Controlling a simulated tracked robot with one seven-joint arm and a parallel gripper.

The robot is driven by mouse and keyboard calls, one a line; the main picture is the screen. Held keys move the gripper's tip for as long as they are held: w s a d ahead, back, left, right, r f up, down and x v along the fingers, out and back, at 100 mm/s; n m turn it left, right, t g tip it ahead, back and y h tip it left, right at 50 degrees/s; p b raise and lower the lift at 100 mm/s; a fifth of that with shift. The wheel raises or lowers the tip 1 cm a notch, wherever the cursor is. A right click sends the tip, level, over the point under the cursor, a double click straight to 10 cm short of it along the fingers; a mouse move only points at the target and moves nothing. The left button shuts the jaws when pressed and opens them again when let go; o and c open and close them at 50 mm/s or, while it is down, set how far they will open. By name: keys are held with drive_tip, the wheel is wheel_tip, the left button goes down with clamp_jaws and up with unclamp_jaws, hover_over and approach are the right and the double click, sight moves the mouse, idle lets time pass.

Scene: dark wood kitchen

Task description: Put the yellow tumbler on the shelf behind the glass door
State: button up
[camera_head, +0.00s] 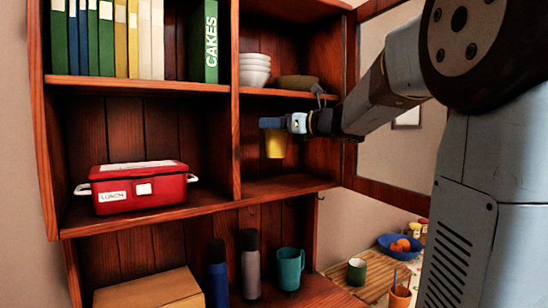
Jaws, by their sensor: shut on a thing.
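The yellow tumbler (276,146) is upright in my gripper (272,125), which is shut on it near its rim. It hangs inside or in front of the middle right compartment, above that compartment's shelf board (285,187), with a gap below it. I cannot tell its exact depth from this view. The glass door (385,110) stands swung open on the right, with my arm crossing in front of it. The gripper hides part of the tumbler's top.
Stacked white bowls (254,70) and a dark dish (298,82) stand on the shelf above. Below are a teal mug (290,268) and two bottles. The shelf under the tumbler looks clear.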

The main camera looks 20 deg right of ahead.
drive_tip(key=shift+w+d+f, duration=0.2)
drive_tip(key=shift+w+f, duration=0.75)
drive_tip(key=shift+f, duration=0.6)
drive_tip(key=shift+w+d+f, duration=0.15)
drive_tip(key=shift+w+f, duration=0.85)
drive_tip(key=shift+f, duration=0.6)
drive_tip(key=shift+w+d+f, duration=0.2)
drive_tip(key=shift+w+f, duration=0.75)
drive_tip(key=shift+f, duration=0.6)
drive_tip(key=shift+f, duration=0.1)
drive_tip(key=o, duration=1.3)
